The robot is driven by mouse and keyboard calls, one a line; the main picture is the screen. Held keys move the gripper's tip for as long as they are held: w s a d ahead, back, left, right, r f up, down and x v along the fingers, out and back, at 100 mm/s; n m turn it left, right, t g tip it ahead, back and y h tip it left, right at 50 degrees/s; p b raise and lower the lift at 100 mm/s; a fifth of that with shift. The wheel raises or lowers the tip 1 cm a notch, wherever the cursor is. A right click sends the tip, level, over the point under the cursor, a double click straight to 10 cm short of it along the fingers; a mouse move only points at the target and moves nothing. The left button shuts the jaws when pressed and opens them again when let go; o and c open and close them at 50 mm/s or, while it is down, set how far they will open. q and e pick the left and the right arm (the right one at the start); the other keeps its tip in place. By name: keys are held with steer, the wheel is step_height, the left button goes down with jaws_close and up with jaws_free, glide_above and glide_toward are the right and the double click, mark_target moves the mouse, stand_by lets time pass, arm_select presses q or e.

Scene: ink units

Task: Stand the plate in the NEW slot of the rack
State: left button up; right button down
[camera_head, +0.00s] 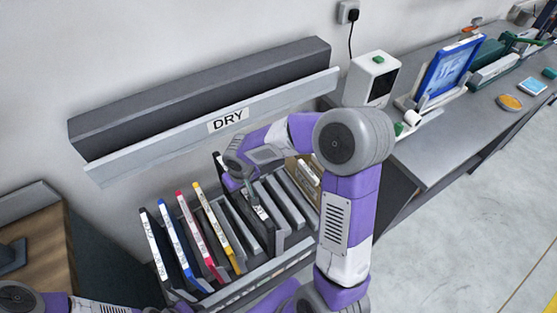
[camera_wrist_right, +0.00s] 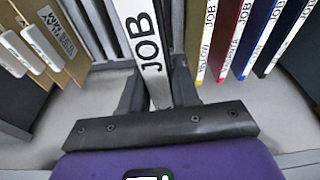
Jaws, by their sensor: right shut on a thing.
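The plate is a dark, thin panel with a white edge strip marked JOB (camera_wrist_right: 146,45). In the head view its lower white strip (camera_head: 260,213) shows below my right gripper (camera_head: 249,184). My right gripper, also in the wrist view (camera_wrist_right: 158,98), is shut on this plate. The plate is among the grey dividers of the rack (camera_head: 288,203), to the right of the coloured plates. I cannot tell how deep it sits, and no NEW label is readable. My left gripper is not in view; only part of that arm shows at the bottom left.
Black, blue, magenta and yellow (camera_head: 218,230) plates stand in the rack's left part. A tan box with white tags (camera_wrist_right: 60,30) is at its right end. A grey trough marked DRY (camera_head: 228,120) hangs above. A bench (camera_head: 470,130) with devices stands at right.

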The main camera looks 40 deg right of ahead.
steer(key=w+d+f+b, duration=0.2)
steer(key=d+f, duration=0.1)
steer(key=d, duration=0.6)
steer(key=w+d+f+b, duration=0.1)
steer(key=w+d+f, duration=0.2)
steer(key=d, duration=0.6)
step_height(320, 180, down, 13)
steer(key=b, duration=0.9)
steer(key=shift+d+f+m+b, duration=0.15)
steer(key=shift+m+b, duration=0.25)
steer(key=shift+s+f, duration=0.1)
steer(key=shift+f, duration=0.25)
steer(key=c, duration=0.8)
jaws_free()
steer(key=shift+o, duration=0.2)
steer(key=shift+r, duration=0.1)
step_height(320, 180, up, 7)
steer(key=s+p, duration=0.1)
steer(key=shift+s+p, duration=0.25)
steer(key=shift+p, duration=0.15)
steer(key=shift+r, duration=0.15)
